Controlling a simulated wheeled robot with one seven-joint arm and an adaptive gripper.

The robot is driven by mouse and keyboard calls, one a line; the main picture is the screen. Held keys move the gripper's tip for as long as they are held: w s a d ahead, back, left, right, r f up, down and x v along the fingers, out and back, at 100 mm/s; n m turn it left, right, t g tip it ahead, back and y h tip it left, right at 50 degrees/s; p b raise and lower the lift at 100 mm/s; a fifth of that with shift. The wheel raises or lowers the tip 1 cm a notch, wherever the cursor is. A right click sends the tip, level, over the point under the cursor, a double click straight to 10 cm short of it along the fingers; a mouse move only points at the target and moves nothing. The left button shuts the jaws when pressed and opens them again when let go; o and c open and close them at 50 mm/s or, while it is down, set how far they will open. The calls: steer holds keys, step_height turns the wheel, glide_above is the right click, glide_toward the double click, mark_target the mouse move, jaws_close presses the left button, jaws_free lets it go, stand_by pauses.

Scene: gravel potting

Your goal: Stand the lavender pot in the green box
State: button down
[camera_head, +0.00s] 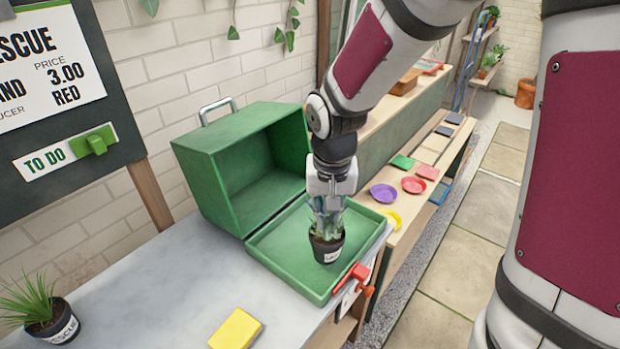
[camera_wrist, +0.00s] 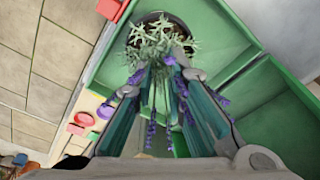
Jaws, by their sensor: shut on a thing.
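The lavender pot (camera_head: 327,248) is a dark pot with a white label and grey-green leaves. My gripper (camera_head: 328,208) points down at it, and its fingers are closed around the leafy stems above the pot. In the wrist view, purple flower stems run between the fingers, with the pot (camera_wrist: 163,22) just beyond the fingertips. The green box (camera_head: 240,165) stands open on the grey counter. Its front panel (camera_head: 290,285) lies flat like a shallow tray, and the pot is upright over it, in front of the empty hollow. I cannot tell whether the pot touches the panel.
A spiky plant in a dark pot (camera_head: 58,323) stands at the counter's left. A yellow block (camera_head: 235,329) lies at the front. A red clamp (camera_head: 353,279) sits by the panel's right edge. Beyond are purple (camera_head: 383,193) and red (camera_head: 414,185) saucers on a bench.

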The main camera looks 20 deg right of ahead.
steer(key=w+d+f, duration=0.2)
steer(key=w+f, duration=0.2)
steer(key=w, duration=0.2)
steer(key=shift+d, duration=0.4)
steer(key=shift+f, duration=0.2)
steer(key=c, duration=1.6)
jaws_free()
